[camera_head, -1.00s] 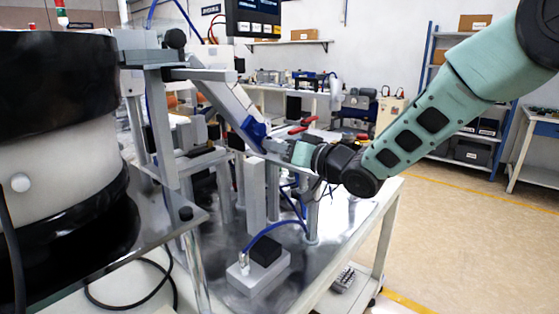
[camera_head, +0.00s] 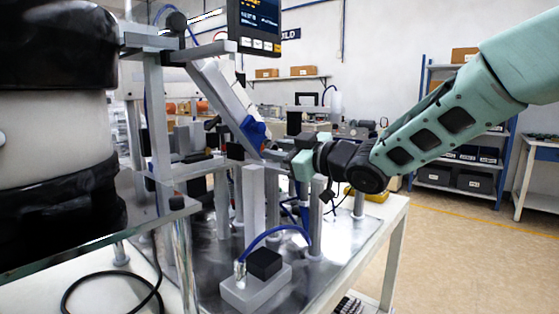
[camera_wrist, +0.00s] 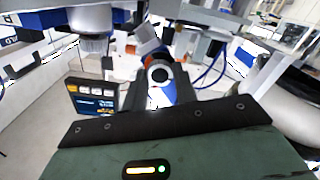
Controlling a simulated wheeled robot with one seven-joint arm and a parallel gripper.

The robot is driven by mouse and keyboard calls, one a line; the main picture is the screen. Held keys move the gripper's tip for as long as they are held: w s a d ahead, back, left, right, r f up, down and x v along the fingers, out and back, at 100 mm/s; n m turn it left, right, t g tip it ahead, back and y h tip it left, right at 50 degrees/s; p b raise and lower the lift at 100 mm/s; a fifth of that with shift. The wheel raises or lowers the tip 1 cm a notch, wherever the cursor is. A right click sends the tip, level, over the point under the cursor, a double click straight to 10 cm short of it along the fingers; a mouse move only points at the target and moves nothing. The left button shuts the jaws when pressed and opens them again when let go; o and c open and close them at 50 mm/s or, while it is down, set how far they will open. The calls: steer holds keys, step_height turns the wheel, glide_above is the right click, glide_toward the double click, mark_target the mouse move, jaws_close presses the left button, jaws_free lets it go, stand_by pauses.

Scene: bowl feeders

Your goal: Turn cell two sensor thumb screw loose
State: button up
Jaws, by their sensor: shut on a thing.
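My gripper (camera_head: 274,155) is at the lower end of a sloping grey track, beside a blue sensor bracket (camera_head: 253,131). In the wrist view my gripper's two dark fingers (camera_wrist: 160,84) are closed on a small round knob, the thumb screw (camera_wrist: 158,73), which shows as a dark ring with a pale centre. An orange part shows just above it, and white and blue parts lie behind. In the head view the gripper hides the thumb screw. How far the screw is turned cannot be told.
A large black and white bowl feeder (camera_head: 55,140) fills the left. A display (camera_head: 254,22) hangs above the track. Posts, a grey block with a black top (camera_head: 262,270) and blue hoses crowd the metal table. Open floor (camera_head: 455,245) lies at right.

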steer(key=shift+n, duration=0.5)
steer(key=o, duration=1)
steer(key=shift+c, duration=0.2)
steer(key=v, duration=1.7)
steer(key=shift+d+b, duration=0.2)
steer(key=shift+b, duration=0.1)
steer(key=shift+s, duration=0.15)
